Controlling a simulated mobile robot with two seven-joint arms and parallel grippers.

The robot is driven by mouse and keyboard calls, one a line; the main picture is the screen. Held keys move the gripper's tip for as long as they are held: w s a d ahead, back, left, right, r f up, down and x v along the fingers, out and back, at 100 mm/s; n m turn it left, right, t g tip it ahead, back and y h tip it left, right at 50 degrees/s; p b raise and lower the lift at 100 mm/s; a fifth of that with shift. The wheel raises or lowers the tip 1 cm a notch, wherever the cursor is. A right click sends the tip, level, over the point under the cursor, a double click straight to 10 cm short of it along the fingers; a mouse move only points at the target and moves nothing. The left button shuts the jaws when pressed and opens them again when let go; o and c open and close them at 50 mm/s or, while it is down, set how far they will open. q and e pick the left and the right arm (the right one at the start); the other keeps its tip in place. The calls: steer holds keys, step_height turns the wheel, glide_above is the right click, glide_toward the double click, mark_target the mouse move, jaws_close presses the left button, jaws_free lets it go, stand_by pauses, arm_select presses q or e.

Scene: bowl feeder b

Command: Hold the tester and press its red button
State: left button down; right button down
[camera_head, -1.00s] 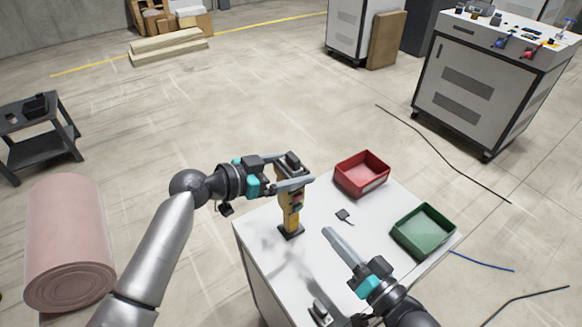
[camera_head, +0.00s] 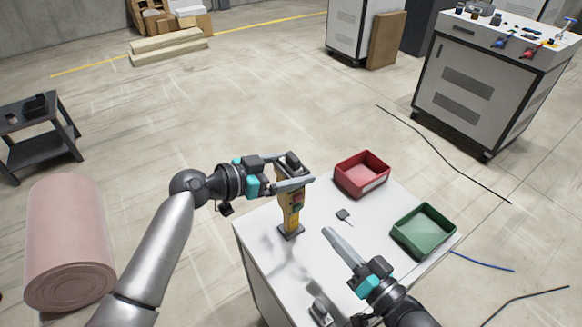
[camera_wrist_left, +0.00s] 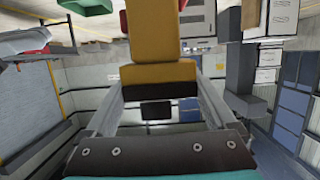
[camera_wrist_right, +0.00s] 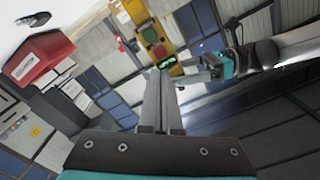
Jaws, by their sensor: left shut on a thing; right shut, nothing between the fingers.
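The yellow tester (camera_head: 290,215) is upright over the near left part of the white table, with a dark foot and dark top. I cannot tell whether its foot touches the table. My left gripper (camera_head: 294,172) is shut on its upper part; the tester's yellow body also fills the top middle of the left wrist view (camera_wrist_left: 158,73). Its red button (camera_wrist_right: 159,52) shows on its face in the right wrist view, beside a green spot. My right gripper (camera_head: 328,232) is shut and empty, to the right of the tester and lower, apart from it.
A red bin (camera_head: 362,176) and a green bin (camera_head: 423,231) stand on the table (camera_head: 385,262) at the back and right. A small dark object (camera_head: 343,215) lies between tester and bins. Another grey object (camera_head: 321,311) sits near the front edge.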

mark_target(298, 198)
steer(key=a+f+n+g+h, duration=0.1)
steer(key=a+f+n+h, duration=0.3)
steer(key=h, duration=0.2)
steer(key=s+d+r+h, duration=0.1)
steer(key=d+r+h, duration=0.2)
steer(key=h, duration=0.3)
steer(key=shift+s+d+r+h, duration=0.3)
steer(key=shift+d+r, duration=0.1)
steer(key=shift+r, duration=0.5)
steer(key=shift+w, duration=0.1)
steer(key=w+a, duration=0.5)
steer(key=w, duration=0.2)
steer(key=shift+w, duration=0.15)
steer(key=shift+w, duration=0.15)
stand_by(1.6)
steer(key=shift+w+a, duration=0.2)
